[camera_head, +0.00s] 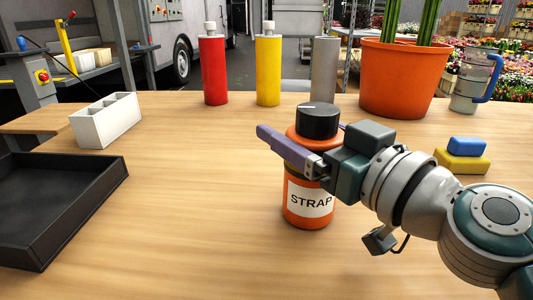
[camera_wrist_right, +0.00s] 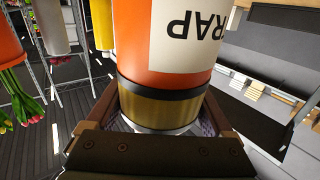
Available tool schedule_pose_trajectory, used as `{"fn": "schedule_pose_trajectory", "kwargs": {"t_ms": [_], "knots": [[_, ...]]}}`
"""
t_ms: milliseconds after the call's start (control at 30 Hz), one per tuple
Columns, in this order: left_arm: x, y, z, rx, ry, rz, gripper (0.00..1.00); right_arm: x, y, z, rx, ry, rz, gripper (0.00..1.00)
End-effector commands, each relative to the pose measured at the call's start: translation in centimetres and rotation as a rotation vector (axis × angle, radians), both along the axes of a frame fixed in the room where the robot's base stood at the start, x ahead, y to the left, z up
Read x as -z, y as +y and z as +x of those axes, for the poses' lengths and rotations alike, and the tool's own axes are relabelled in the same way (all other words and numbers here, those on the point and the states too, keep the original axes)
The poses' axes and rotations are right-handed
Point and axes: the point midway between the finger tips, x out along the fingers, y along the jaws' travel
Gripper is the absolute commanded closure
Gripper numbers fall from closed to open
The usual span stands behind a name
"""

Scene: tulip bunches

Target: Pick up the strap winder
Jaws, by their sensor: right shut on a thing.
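The strap winder (camera_head: 309,203) is an upright orange cylinder with a black knob on top and a white label reading STRAP. It stands over the middle of the table; I cannot tell whether its base touches the wood. My right gripper (camera_head: 298,158) comes in from the right and is shut on the winder's body below the knob. In the right wrist view the winder (camera_wrist_right: 165,62) fills the middle, label upside down, its gold band between the fingers of the right gripper (camera_wrist_right: 165,115). One finger is mostly hidden behind the winder in the head view. My left gripper is out of view.
A black tray (camera_head: 117,182) lies at the left, a white divided box (camera_head: 107,127) behind it. Red (camera_head: 213,70), yellow (camera_head: 267,71) and grey (camera_head: 324,66) bottles and an orange pot (camera_head: 402,85) line the back. Blue and yellow blocks (camera_head: 462,161) lie right. The front-left middle is clear.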

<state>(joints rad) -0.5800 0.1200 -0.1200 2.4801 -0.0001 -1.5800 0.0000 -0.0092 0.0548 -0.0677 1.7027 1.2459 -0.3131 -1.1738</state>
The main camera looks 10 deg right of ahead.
Motion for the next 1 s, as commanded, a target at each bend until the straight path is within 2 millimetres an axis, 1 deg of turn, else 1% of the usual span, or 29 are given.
{"fn": "schedule_pose_trajectory", "kwargs": {"t_ms": [33,167,200,533,667,767,867,967,1000], "knots": [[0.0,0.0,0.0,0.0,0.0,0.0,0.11,0.0,0.0,0.0,0.0,0.0,-0.001,0.84],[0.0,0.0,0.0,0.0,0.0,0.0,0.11,0.0,0.0,0.0,0.0,0.0,-0.001,0.99],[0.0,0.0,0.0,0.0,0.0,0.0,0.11,0.0,0.0,0.0,0.0,0.0,-0.001,1.0],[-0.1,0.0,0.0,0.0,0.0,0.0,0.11,-0.2,0.0,0.0,0.0,-0.003,0.0,1.0],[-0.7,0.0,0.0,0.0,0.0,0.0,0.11,-1.0,0.0,0.0,0.0,-0.004,0.0,1.0],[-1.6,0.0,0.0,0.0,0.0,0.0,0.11,-2.2,0.0,0.0,0.0,-0.004,0.0,1.0],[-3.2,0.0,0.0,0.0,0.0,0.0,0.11,-4.2,0.0,0.0,0.001,-0.006,-0.001,1.0],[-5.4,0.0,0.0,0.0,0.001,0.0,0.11,-7.2,0.0,0.0,0.001,-0.006,0.0,1.0],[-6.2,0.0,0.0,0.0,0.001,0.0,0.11,-8.5,0.0,0.0,0.0,-0.008,0.002,1.0]]}}
